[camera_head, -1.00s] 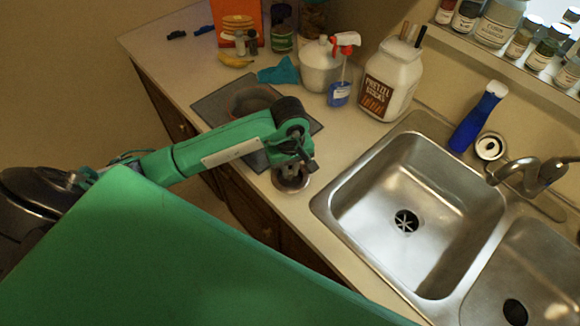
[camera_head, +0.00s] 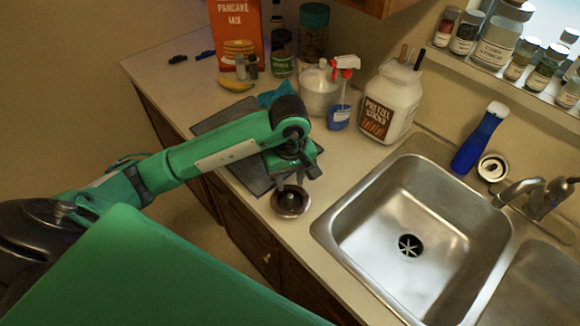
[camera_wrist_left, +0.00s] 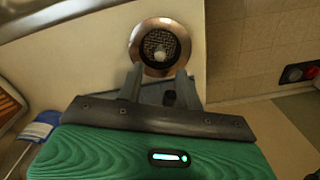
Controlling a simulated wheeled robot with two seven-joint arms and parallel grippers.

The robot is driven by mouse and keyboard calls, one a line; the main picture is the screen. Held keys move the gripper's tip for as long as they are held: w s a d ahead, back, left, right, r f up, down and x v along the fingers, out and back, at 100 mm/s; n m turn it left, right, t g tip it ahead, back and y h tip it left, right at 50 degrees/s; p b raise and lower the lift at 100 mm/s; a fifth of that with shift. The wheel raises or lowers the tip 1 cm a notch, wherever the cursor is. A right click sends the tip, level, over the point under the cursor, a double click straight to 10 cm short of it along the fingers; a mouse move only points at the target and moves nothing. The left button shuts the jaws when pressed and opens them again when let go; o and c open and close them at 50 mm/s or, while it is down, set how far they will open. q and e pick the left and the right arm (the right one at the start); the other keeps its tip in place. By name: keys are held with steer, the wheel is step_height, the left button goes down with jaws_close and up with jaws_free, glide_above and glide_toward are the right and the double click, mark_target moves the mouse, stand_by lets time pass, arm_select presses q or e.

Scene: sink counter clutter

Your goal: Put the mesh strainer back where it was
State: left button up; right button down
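The mesh strainer (camera_head: 291,201) is a small round piece with a wide metal rim and a dark mesh bowl. It lies on the counter near its front edge, left of the sink. In the left wrist view the strainer (camera_wrist_left: 150,72) shows face-on with a pale knob in its middle. My left gripper (camera_head: 290,182) points down just behind and above it. In the wrist view my left gripper (camera_wrist_left: 158,76) has its two fingers apart with nothing between them, tips close to the near rim. Contact with the rim cannot be told. My right gripper is out of view.
The double steel sink (camera_head: 402,215) lies right of the strainer. A dark mat (camera_head: 215,122) is partly hidden under my left arm. Behind stand a spray bottle (camera_head: 340,116), a pretzel jar (camera_head: 390,103) and a white jug (camera_head: 317,92).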

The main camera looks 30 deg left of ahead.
mark_target(291, 196)
arm_select(q)
step_height(291, 196, up, 6)
steer(key=b, duration=0.1)
steer(key=shift+r, duration=0.15)
steer(key=shift+d, duration=0.1)
stand_by(0.5)
